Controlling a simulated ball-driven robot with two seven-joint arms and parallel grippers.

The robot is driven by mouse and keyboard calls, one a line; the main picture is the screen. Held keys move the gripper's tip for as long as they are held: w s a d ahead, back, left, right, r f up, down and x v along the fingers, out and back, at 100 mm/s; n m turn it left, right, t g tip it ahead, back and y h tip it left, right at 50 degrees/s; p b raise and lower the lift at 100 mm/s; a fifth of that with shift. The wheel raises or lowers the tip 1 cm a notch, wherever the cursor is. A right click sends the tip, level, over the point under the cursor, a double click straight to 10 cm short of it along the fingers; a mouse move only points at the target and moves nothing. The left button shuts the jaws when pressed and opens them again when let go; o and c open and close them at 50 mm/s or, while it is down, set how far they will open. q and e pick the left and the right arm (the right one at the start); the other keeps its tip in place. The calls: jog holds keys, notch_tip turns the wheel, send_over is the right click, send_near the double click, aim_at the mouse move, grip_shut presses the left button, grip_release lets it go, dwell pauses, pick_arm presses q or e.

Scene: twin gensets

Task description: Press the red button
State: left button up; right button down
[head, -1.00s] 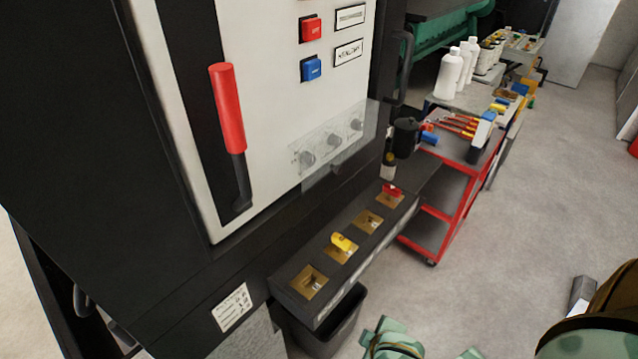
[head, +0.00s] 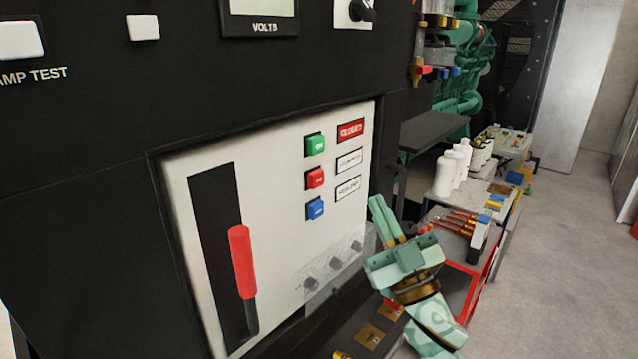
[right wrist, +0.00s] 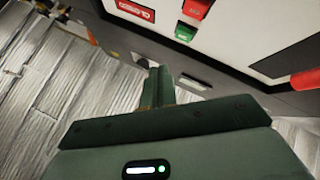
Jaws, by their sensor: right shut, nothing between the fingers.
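The red button (head: 315,178) sits on the white breaker panel (head: 210,170), between a green button (head: 315,144) above and a blue button (head: 315,209) below. In the right wrist view, the red button (right wrist: 197,8) shows at the top edge beside the green button (right wrist: 187,32). My right gripper (head: 383,215) is shut and empty, to the right of and lower than the red button in the head view. Its fingers point up and are apart from the buttons. In the right wrist view the closed fingers (right wrist: 158,82) are below the buttons. My left gripper is not in view.
A red-gripped lever (head: 242,262) stands on the panel's left. A clear cover over knobs (head: 337,268) is at its lower right. A red cart with tools (head: 455,230) and white bottles (head: 447,173) stand behind my right gripper. Open floor lies at the right.

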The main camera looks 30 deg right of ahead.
aim_at(316, 179)
jog(key=shift+s+a+r, duration=0.1)
jog(key=shift+s+r, duration=0.05)
jog(key=shift+r, duration=0.15)
jog(key=w+a+b, duration=0.1)
jog(key=w+a, duration=0.2)
jog(key=w, duration=0.5)
jog(key=shift+a+b, duration=0.2)
jog(key=shift+b, duration=0.2)
jog(key=shift+w, duration=0.2)
dwell(1.7)
jog(key=shift+w+a, duration=0.15)
jog(key=shift+w, duration=0.15)
